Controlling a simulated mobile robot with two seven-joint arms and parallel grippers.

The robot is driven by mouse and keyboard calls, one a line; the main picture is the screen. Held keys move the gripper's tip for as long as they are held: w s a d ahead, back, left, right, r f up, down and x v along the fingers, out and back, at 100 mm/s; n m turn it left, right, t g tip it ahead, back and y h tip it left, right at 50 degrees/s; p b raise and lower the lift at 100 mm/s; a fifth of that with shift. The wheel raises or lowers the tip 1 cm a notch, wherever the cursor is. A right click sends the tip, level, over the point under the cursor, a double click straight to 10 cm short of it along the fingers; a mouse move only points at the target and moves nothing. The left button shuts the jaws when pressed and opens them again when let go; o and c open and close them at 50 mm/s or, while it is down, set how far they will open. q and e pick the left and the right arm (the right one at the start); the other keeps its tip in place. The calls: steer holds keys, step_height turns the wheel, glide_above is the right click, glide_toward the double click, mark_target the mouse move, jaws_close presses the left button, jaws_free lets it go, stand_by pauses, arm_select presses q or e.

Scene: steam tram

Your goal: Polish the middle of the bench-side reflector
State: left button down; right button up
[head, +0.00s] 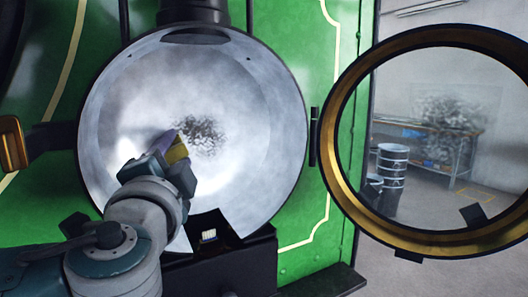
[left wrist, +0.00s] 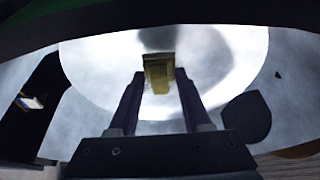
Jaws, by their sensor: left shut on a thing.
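The reflector (head: 265,120) is a round, silvery, hazy bowl set in an open lamp housing on a green wall. A dark speckled smudge (head: 203,130) marks its middle. My left gripper (head: 172,162) reaches into the bowl from the lower left, just left of and below the smudge. It is shut on a small yellow pad (head: 178,152), which also shows between the two fingers in the left wrist view (left wrist: 157,78). I cannot tell whether the pad touches the reflector. My right gripper is not in view.
A brass-rimmed glass door (head: 337,172) stands open at the right. A dark burner box (head: 213,236) with a small pale part sits at the bowl's bottom. A brass latch (head: 12,143) is at the left. A workbench (head: 430,135) and drums (head: 392,165) show through the glass.

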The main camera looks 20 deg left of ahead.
arm_select(q)
steer(key=shift+w+a+b, duration=0.55)
steer(key=shift+w+a, duration=0.15)
steer(key=shift+a, duration=0.15)
stand_by(0.5)
